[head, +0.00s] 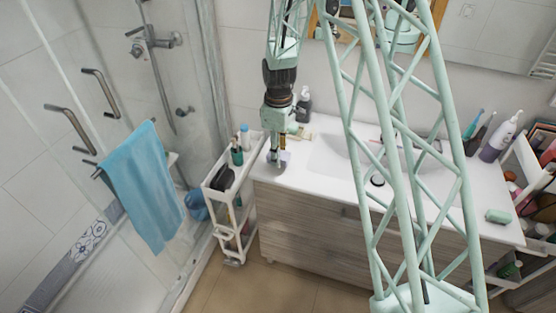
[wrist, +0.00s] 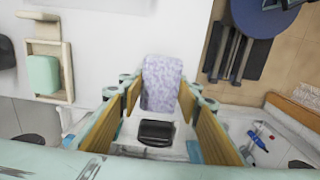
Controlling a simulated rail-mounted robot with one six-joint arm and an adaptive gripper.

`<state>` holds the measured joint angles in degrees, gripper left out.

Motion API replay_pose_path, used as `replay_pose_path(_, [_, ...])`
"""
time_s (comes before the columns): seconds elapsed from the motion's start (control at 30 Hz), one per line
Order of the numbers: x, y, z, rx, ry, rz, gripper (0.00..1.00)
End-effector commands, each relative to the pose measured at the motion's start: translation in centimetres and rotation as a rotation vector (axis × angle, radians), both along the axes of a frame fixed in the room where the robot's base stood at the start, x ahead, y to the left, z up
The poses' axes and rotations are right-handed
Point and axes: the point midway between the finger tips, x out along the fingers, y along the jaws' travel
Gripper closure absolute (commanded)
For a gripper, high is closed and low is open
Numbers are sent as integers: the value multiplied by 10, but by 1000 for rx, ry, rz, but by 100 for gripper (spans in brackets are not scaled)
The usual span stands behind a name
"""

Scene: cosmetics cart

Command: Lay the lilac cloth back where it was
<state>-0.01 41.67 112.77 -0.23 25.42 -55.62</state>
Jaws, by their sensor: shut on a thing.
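The lilac cloth (wrist: 162,83) is a small folded, mottled piece in the middle of the wrist view, between the two yellow-brown finger pads of my gripper (wrist: 161,98). My gripper is shut on it. In the head view, my gripper (head: 278,158) points down at the left end of the white counter (head: 300,172), and the lilac cloth (head: 286,157) shows as a small pale patch beside the fingers. I cannot tell whether the cloth touches the counter. The fingers partly hide its sides.
A white cart (head: 216,200) with bottles stands just left of the counter. A dark pump bottle (head: 304,104) stands behind my gripper. A wooden tray (wrist: 70,70) with a green bar (wrist: 43,77) lies left of the cloth in the wrist view. A sink (head: 335,153) lies to the right.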

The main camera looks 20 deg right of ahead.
Motion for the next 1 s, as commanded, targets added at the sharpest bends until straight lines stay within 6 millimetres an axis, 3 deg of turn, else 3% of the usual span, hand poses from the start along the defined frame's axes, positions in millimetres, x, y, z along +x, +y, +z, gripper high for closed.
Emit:
replay_pose_path(0.33, [10, 1, -1, 0, -1, 0, 77])
replay_pose_path(0.7, [9, 1, -33, 0, 0, 0, 77])
replay_pose_path(1.0, [9, 1, -36, -1, -1, 0, 77])
